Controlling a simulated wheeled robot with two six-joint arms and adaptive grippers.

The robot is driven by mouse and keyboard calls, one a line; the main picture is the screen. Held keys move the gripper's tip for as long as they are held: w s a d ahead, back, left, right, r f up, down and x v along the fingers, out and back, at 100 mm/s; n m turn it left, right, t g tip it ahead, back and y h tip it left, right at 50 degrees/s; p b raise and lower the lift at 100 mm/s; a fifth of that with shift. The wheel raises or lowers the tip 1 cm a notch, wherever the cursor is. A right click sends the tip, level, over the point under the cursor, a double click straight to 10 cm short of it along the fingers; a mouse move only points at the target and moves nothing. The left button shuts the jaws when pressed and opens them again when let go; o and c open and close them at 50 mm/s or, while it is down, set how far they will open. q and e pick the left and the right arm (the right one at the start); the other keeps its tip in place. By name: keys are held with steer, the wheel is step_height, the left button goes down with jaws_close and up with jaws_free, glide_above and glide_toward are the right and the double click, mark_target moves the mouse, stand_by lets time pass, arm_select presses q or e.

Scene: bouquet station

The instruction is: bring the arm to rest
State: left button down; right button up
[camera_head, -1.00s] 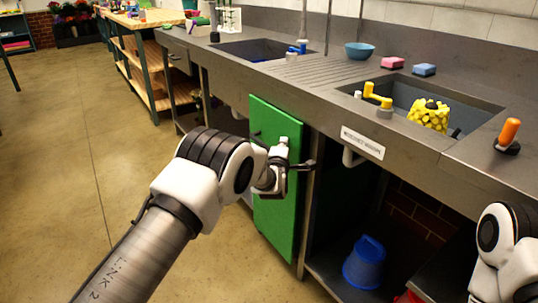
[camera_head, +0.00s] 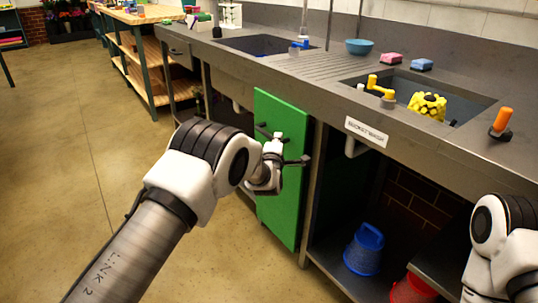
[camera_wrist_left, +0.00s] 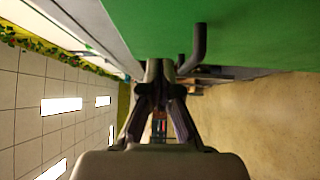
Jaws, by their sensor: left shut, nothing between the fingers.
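My left arm reaches in from the lower left of the head view. Its gripper (camera_head: 299,161) is in front of the green cabinet door (camera_head: 285,205), with the fingers shut and nothing between them. In the left wrist view, the shut fingertips (camera_wrist_left: 161,68) point along the green door (camera_wrist_left: 240,25), close to its dark bent handle (camera_wrist_left: 199,45). I cannot tell whether fingers and handle touch. The door appears swung out from under the counter. Of my right arm, only white and black links show at the lower right; its gripper is out of view.
The grey counter (camera_head: 305,75) holds a sink with a yellow object (camera_head: 428,106), a teal bowl (camera_head: 359,47), and pink (camera_head: 391,58) and blue (camera_head: 422,64) sponges. A blue bucket (camera_head: 362,252) and a red bucket (camera_head: 410,290) stand below. Floor at left is open.

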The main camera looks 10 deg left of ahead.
arm_select(q)
steer(key=s+p, duration=0.2)
steer(key=s, duration=0.5)
steer(key=s+a+f+m+g, duration=0.1)
steer(key=s+a+f+g, duration=0.35)
steer(key=s+f, duration=0.75)
steer(key=s+a+f+m+g, duration=0.2)
steer(key=s+a+f+g, duration=0.25)
steer(key=s+f, duration=0.7)
steer(key=s+f+m+g, duration=0.4)
steer(key=s+f, duration=0.4)
steer(key=s, duration=0.3)
steer(key=s+d+r+m+g+h, duration=0.15)
steer(key=s+m+g, duration=0.35)
steer(key=s+m, duration=0.8)
steer(key=s+r+n+p, duration=0.1)
steer(key=s+r+p, duration=0.2)
steer(key=r+p, duration=2.1)
steer(key=shift+s+a+r, duration=0.15)
steer(key=shift+a, duration=0.05)
arm_select(e)
step_height(320, 180, up, 26)
steer(key=shift+w+d, duration=0.15)
steer(key=shift+w, duration=0.2)
